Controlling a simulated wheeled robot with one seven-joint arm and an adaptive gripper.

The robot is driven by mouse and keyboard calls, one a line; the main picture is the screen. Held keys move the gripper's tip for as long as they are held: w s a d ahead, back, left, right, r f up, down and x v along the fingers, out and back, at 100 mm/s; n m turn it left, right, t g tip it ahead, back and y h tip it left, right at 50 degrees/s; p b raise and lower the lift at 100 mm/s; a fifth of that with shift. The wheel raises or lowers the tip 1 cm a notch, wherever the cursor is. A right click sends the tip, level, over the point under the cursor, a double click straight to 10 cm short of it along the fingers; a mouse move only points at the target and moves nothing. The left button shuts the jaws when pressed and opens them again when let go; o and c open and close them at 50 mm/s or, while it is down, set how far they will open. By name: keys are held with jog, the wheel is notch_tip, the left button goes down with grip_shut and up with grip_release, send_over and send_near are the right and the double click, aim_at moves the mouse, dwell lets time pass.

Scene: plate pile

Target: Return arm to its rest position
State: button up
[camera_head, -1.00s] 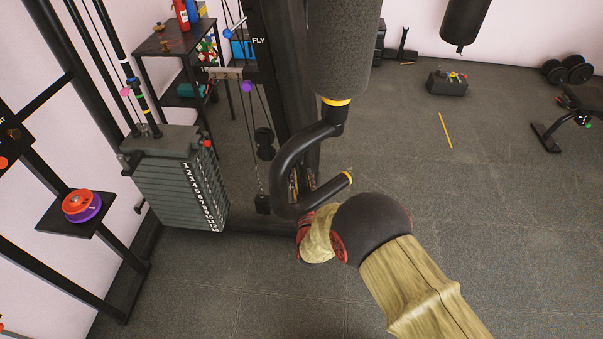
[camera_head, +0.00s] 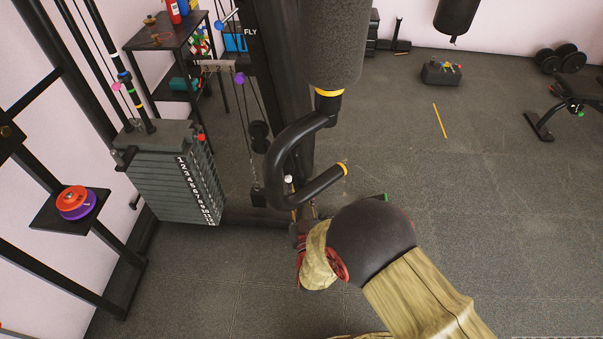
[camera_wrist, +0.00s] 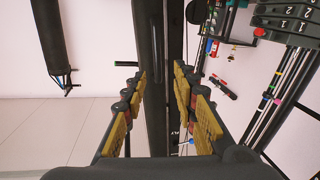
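My arm (camera_head: 372,245), with khaki covers and a dark round joint, reaches in from the lower right of the head view. It is close to the curved black handle of the fly machine (camera_head: 290,155); I cannot tell whether they touch. My gripper (camera_wrist: 159,76) shows in the wrist view with its two yellow-padded fingers apart and nothing between them. In the head view the fingers cannot be made out. An orange plate (camera_head: 73,196) lies on a purple plate (camera_head: 77,211) on a small dark shelf at the left.
A weight stack (camera_head: 175,185) stands left of the machine's post. A padded grey roller (camera_head: 335,40) hangs above the handle. A black shelf (camera_head: 165,45) stands behind. A bench (camera_head: 560,110) and dumbbells (camera_head: 562,60) are at the far right. Open floor (camera_head: 490,220) lies to the right.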

jog(key=s+f+g, duration=0.5)
jog(key=f+g, duration=0.2)
jog(key=f, duration=0.6)
jog(key=s+a+g, duration=0.1)
jog(key=s+g, duration=0.3)
jog(key=s, duration=0.2)
jog(key=s+d+r+m+h+p, duration=0.1)
jog(key=s+d+r, duration=0.4)
jog(key=r, duration=1)
jog(key=s+d+r+m+h+p, duration=0.1)
jog(key=s+d+r+p, duration=0.2)
jog(key=d+r, duration=0.7)
jog(key=s+d+r+m+g+h+p, duration=0.1)
jog(key=s+d+r+p, duration=0.2)
jog(key=r, duration=1.7)
jog(key=s+d, duration=0.4)
jog(key=d, duration=0.1)
jog(key=shift+s+r+m, duration=0.15)
jog(key=shift+r+m, duration=0.15)
jog(key=shift+r, duration=0.05)
